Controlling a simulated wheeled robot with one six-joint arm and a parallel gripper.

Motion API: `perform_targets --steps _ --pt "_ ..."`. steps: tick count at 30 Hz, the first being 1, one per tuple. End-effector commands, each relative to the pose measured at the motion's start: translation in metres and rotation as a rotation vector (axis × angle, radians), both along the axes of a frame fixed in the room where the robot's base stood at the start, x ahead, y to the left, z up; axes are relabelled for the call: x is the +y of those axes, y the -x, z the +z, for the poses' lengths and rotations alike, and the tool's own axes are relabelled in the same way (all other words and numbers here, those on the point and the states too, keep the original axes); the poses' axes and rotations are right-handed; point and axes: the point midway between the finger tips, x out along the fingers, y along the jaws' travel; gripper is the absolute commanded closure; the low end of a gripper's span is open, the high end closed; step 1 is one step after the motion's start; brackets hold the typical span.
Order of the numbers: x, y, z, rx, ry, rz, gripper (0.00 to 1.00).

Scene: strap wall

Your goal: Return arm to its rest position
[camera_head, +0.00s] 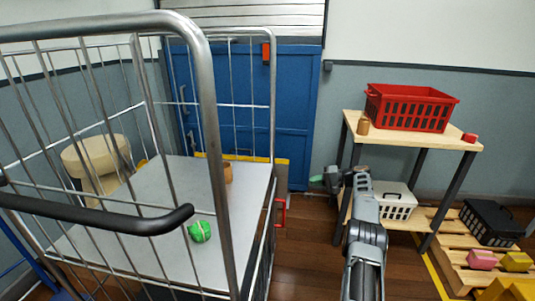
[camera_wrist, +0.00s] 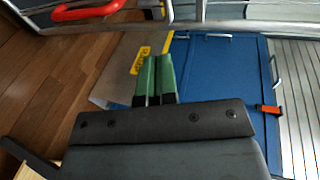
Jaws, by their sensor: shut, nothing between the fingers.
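My gripper (camera_wrist: 154,78) shows in the wrist view with its two green fingers side by side, shut and empty. In the head view my gripper (camera_head: 325,180) is at the far end of my arm, between the cage trolley (camera_head: 213,150) and the wooden shelf table (camera_head: 400,138). The arm reaches forward from the bottom of the picture, right of the trolley. In the wrist view the fingers appear in front of the blue door (camera_wrist: 225,75), with no visible contact.
A red handle (camera_head: 281,212) sits on the trolley's right side. The table bears a red crate (camera_head: 410,108); a white basket (camera_head: 395,200) is below. Pallets (camera_head: 450,245) stand at right.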

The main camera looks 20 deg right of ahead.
Motion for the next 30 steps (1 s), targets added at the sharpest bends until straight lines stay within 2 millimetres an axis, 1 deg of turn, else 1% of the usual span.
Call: perform_targets --steps 2,5,8,9,10,11,12,14,15,17,18,20,21,23,24,26,27,29,30 --pt "0.001 0.000 0.004 0.002 0.003 0.001 1.00" --pt "0.010 -0.002 0.024 0.019 0.027 0.008 1.00" --pt "0.030 -0.004 0.063 0.060 0.084 0.017 1.00" --pt "0.042 -0.004 0.083 0.082 0.118 0.022 1.00" --pt "0.052 -0.002 0.098 0.100 0.145 0.028 1.00" --pt "0.062 0.000 0.114 0.118 0.175 0.031 1.00" --pt "0.077 0.006 0.136 0.143 0.220 0.039 1.00" --pt "0.099 0.017 0.166 0.176 0.289 0.049 1.00" --pt "0.113 0.027 0.185 0.194 0.337 0.058 1.00" --pt "0.134 0.045 0.212 0.218 0.410 0.070 1.00" --pt "0.147 0.058 0.229 0.232 0.458 0.079 1.00" --pt "0.166 0.082 0.254 0.244 0.534 0.093 1.00" --pt "0.177 0.098 0.268 0.251 0.585 0.102 1.00" --pt "0.193 0.126 0.289 0.255 0.661 0.117 1.00" --pt "0.202 0.145 0.302 0.254 0.714 0.127 1.00" --pt "0.214 0.175 0.318 0.249 0.789 0.145 1.00" --pt "0.221 0.195 0.327 0.242 0.841 0.156 1.00" --pt "0.229 0.225 0.338 0.228 0.913 0.173 1.00" --pt "0.233 0.244 0.344 0.216 0.960 0.182 1.00"
